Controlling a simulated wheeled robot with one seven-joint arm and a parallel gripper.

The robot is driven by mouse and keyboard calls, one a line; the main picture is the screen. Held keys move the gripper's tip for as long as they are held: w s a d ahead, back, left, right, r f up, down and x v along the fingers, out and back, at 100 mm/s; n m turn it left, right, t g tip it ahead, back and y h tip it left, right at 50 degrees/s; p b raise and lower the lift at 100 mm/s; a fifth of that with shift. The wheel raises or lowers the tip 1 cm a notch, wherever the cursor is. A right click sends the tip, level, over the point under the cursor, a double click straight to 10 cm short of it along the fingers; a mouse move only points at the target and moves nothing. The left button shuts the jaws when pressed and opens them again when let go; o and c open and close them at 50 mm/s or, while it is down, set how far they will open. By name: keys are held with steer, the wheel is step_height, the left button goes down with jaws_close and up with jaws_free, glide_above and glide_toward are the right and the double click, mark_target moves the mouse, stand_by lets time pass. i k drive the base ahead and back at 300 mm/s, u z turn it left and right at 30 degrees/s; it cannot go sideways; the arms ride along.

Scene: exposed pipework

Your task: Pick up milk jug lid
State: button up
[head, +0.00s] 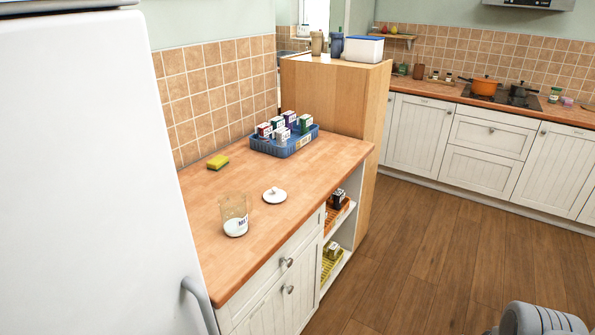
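A small round white lid with a raised knob (274,194) lies flat on the wooden counter (305,170), knob up. To its left and nearer stands a clear, brownish see-through jug (234,213) with a white label or white contents low down. The jug's top looks uncovered. The lid and jug are apart. My gripper is not in view. Only a rounded grey part, which looks like mine, shows at the bottom right corner, well away from the counter.
A blue tray (287,149) of small cartons stands behind the lid. A yellow-green sponge (218,162) lies near the tiled wall. A white fridge (90,180) blocks the left. A tall wooden cabinet (325,95) ends the counter. The wood floor (440,250) is clear.

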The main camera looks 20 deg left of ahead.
mark_target(274, 195)
steer(key=i, duration=2)
steer(key=u, duration=4.15)
steer(key=i, duration=0.5)
steer(key=u, duration=0.05)
